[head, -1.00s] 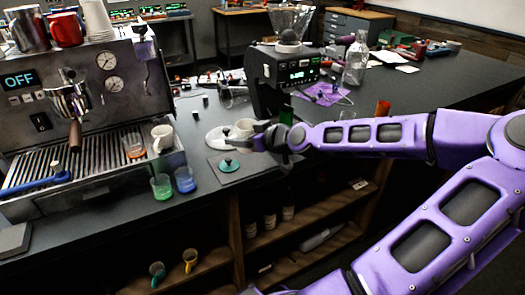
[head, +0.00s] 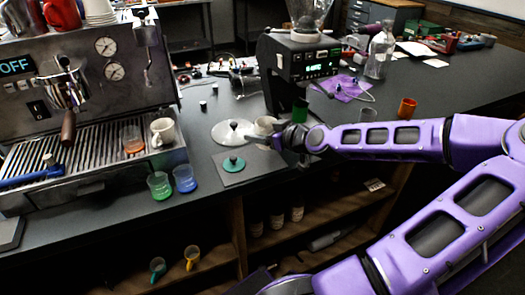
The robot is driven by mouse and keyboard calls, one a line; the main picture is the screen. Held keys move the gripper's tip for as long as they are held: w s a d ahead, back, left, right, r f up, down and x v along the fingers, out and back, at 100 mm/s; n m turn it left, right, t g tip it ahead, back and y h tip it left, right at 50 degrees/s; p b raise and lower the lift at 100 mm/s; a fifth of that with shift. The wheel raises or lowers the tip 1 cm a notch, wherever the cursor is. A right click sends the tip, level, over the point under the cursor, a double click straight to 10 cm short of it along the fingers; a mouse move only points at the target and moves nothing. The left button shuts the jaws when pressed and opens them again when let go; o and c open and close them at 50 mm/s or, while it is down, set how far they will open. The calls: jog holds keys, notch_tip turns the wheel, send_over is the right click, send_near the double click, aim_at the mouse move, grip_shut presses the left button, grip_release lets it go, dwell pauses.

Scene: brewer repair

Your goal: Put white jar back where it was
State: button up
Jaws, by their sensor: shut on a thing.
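The white jar (head: 265,126) is a small pale vessel at the tip of my gripper (head: 274,133), right of centre in the head view. My gripper is shut on it, and the dark fingers hide its right side. The jar is just right of a round white disc (head: 229,127) on the dark counter. I cannot tell whether the jar touches the counter or is held slightly above it.
A grey mat (head: 258,168) with a teal-based tamper (head: 234,164) lies in front. Green (head: 160,186) and blue (head: 184,179) cups stand left, by the espresso machine (head: 85,95) with a white mug (head: 162,132). A black grinder (head: 288,75) stands behind.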

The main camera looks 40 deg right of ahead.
aim_at(262, 155)
jog(key=shift+f+b, duration=0.4)
jog(key=shift+f, duration=2.1)
jog(key=shift+f, duration=0.15)
jog(key=o, duration=1.6)
jog(key=shift+c, duration=0.2)
jog(key=shift+s+r, duration=0.1)
jog(key=shift+r, duration=0.1)
jog(key=p+v, duration=0.1)
jog(key=v, duration=1)
jog(key=shift+s+p, duration=0.35)
jog(key=shift+p, duration=0.05)
